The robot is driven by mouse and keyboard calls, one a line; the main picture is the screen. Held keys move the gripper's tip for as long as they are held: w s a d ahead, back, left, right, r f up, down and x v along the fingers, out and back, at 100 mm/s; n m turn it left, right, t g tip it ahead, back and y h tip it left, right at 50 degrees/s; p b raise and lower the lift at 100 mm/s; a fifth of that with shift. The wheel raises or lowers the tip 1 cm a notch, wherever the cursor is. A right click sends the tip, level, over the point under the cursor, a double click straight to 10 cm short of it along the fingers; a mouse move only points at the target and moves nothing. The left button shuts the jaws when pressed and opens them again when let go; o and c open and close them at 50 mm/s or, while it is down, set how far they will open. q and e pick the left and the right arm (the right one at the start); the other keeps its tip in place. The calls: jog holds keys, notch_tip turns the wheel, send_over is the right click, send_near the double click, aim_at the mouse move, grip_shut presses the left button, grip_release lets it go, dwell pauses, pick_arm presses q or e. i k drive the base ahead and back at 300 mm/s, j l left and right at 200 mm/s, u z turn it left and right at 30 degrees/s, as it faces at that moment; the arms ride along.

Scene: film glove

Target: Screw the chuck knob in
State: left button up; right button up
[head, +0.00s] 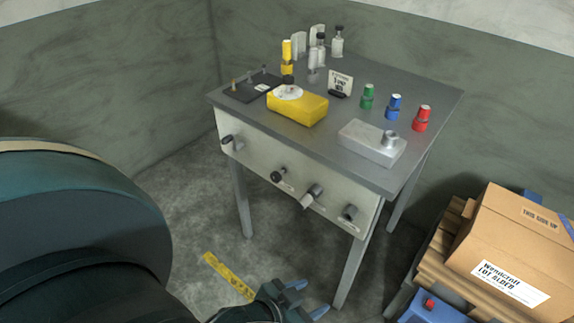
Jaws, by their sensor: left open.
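The grey table (424,105) has a pale front panel (255,152) with several fittings in a row. I cannot tell which is the chuck knob. My left gripper (307,298) is low at the bottom edge, open and empty, its blue fingertips apart, below and in front of the panel. My right gripper is out of view.
The tabletop holds a yellow block (299,108), a grey block (371,143), green (367,97), blue (394,107) and red (422,119) containers, and bottles at the back. A cardboard box (512,246) on wood stands at right. A yellow strip (228,276) lies on the floor.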

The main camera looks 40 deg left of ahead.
aim_at(275, 177)
jog(key=u, duration=1.25)
